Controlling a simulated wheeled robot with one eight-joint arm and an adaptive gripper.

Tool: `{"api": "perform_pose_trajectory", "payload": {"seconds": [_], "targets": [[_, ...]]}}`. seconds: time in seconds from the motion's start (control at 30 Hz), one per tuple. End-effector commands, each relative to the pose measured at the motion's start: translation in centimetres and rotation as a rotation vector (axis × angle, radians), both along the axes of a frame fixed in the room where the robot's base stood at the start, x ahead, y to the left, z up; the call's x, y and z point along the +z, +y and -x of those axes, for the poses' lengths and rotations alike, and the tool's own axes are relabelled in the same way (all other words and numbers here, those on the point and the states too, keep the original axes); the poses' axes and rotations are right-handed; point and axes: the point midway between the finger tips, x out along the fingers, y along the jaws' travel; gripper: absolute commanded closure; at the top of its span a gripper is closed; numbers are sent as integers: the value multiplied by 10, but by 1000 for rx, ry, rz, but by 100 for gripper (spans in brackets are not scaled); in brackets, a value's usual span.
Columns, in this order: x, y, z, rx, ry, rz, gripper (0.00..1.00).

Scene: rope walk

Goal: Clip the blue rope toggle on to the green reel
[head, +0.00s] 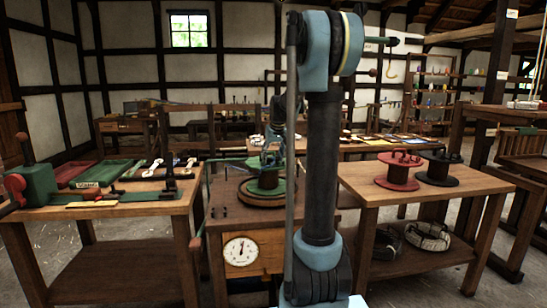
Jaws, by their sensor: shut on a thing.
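The green reel (265,188) sits on the small wooden table with the dial, its right side partly behind my arm. My gripper (270,158) is low over the reel, small in the view and partly covered by my own arm. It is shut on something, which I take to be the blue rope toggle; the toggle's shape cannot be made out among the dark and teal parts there. I cannot tell whether the toggle touches the reel.
A red reel (398,171) and a black reel (439,168) stand on the right table (430,190). Coiled rope (428,236) lies on its lower shelf. A white dial (241,251) fronts the middle table.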

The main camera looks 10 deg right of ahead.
Motion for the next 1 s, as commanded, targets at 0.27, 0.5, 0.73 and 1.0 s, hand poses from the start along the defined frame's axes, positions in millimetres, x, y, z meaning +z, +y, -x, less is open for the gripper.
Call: {"api": "perform_pose_trajectory", "payload": {"seconds": [0.27,0.5,0.73,1.0], "targets": [[0,0,0,0,0,0,62],[-1,0,0,0,0,0,62],[-4,0,0,1,0,0,62],[-7,1,0,1,0,0,37]]}}
